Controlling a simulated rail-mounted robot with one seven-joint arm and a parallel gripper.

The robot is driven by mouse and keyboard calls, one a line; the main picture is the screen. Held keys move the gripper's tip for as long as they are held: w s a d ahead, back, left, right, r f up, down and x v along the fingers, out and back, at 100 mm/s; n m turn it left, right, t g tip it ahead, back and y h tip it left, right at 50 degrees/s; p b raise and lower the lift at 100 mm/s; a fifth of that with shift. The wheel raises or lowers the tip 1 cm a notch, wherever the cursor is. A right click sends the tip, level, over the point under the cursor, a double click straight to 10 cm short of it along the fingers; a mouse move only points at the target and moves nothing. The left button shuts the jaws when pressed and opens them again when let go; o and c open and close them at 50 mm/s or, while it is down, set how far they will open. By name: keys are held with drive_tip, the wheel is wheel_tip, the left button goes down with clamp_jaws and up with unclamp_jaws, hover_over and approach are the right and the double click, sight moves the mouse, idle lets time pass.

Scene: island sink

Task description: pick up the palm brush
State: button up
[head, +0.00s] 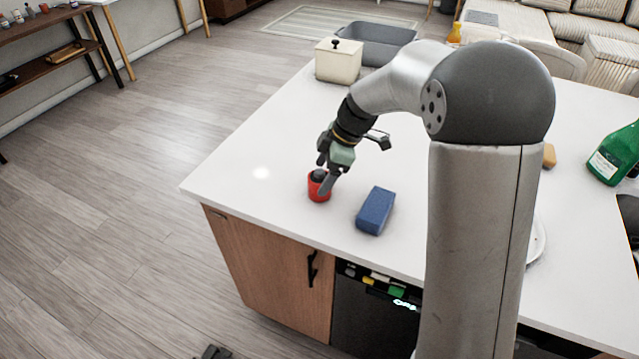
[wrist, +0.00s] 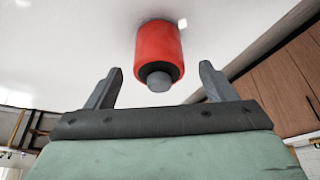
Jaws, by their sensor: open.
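The palm brush appears to be the short red cylinder with a dark round knob (head: 317,191), standing on the white countertop near its left front edge. In the wrist view the red body (wrist: 159,45) is ahead of my gripper, with its dark knob facing the camera. My gripper (head: 325,175) is just above and beside it in the head view, and one finger partly covers it. In the wrist view my gripper (wrist: 158,84) is open, with the knob lying between the two spread fingers in the picture. Whether a finger touches it, I cannot tell.
A blue block (head: 375,211) lies close by on the right. A cream lidded box (head: 338,61) and a grey basin (head: 376,44) are at the back. A green bottle (head: 614,154) is at the far right. The counter left of the brush is clear.

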sight(316, 181)
drive_tip(key=p+x, duration=0.1)
drive_tip(key=x, duration=0.4)
drive_tip(key=shift+d, duration=0.1)
drive_tip(key=c, duration=1.1)
drive_tip(key=shift+c, duration=0.2)
drive_tip(key=shift+w+r, duration=0.1)
drive_tip(key=shift+r, duration=0.1)
drive_tip(key=shift+r, duration=0.35)
wheel_tip(316, 181, up, 2)
drive_tip(key=shift+r, duration=0.15)
drive_tip(key=s+d+r+b, duration=0.4)
drive_tip(key=s+d+r, duration=0.4)
drive_tip(key=s, duration=0.3)
drive_tip(key=shift+s+r, duration=0.25)
drive_tip(key=shift+r, duration=0.6)
